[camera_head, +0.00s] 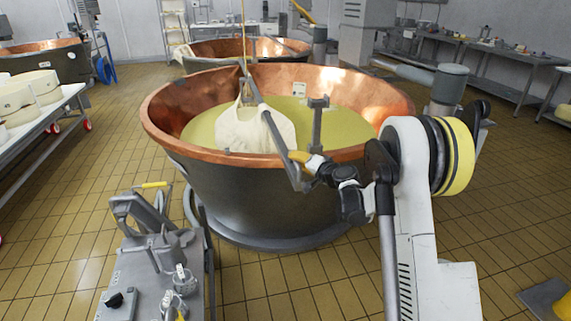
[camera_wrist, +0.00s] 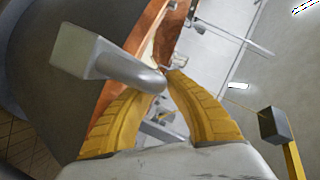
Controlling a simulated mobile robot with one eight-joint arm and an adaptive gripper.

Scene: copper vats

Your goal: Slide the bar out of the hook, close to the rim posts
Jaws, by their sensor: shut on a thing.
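The long grey bar (camera_head: 270,125) slants from the back of the copper vat to its near rim. In the wrist view, a thick grey rod with a square end (camera_wrist: 85,52) reaches to my fingertips. A white cloth bag (camera_head: 252,130) hangs by the bar over the yellow-green liquid. My gripper (camera_head: 299,156) has its yellow fingers shut on the bar near its front end; the fingertips meet at the rod in the wrist view (camera_wrist: 166,76). A grey forked post (camera_head: 318,122) stands at the near rim, right of the bar and apart from it. The hook is not clear near the hanging cord (camera_head: 243,35).
The copper rim (camera_head: 160,135) curves close below my gripper. A grey cart (camera_head: 150,270) with tools stands front left, and a table with white cheeses (camera_head: 40,85) is at far left. Another vat (camera_head: 250,47) stands behind. Tiled floor is open at right.

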